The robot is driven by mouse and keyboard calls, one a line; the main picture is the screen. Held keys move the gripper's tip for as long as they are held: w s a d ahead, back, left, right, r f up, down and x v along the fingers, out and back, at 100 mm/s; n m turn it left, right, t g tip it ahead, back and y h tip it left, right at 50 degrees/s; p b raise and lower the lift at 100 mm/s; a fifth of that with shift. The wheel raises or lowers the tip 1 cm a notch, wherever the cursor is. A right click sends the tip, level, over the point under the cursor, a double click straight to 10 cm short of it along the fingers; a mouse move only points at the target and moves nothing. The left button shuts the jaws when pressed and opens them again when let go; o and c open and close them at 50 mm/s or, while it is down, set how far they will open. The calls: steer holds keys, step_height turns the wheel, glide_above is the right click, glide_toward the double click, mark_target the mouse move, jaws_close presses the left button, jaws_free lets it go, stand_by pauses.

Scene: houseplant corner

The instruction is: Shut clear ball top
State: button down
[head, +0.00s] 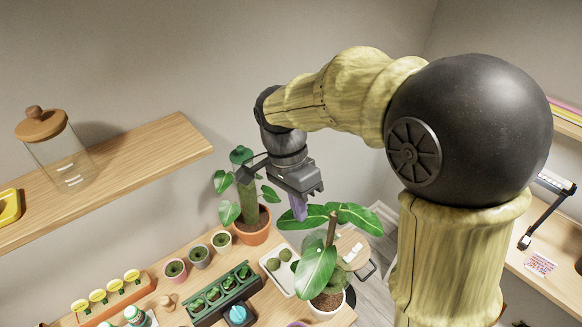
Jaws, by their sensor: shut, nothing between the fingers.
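I cannot make out a clear ball with a top in this view. The one clear vessel that shows plainly is a glass jar (66,160) on the wall shelf at the left, more a cylinder than a ball. Its wooden lid (41,126) with a round knob sits on its mouth. My gripper (299,213) points down above the plant table, with its purple fingers shut and empty. It is beside the leaves of a potted plant and far to the right of the jar.
The wooden shelf (135,160) also holds a yellow item (9,207). The table below is crowded: a terracotta pot (252,234), a leafy plant in a white pot (326,303), a white tray (287,286), a green seedling tray (205,311) and several small pots.

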steer(key=b+v, duration=0.1)
steer(key=v, duration=0.9)
steer(key=shift+r, duration=0.3)
steer(key=c, duration=2.1)
jaws_free()
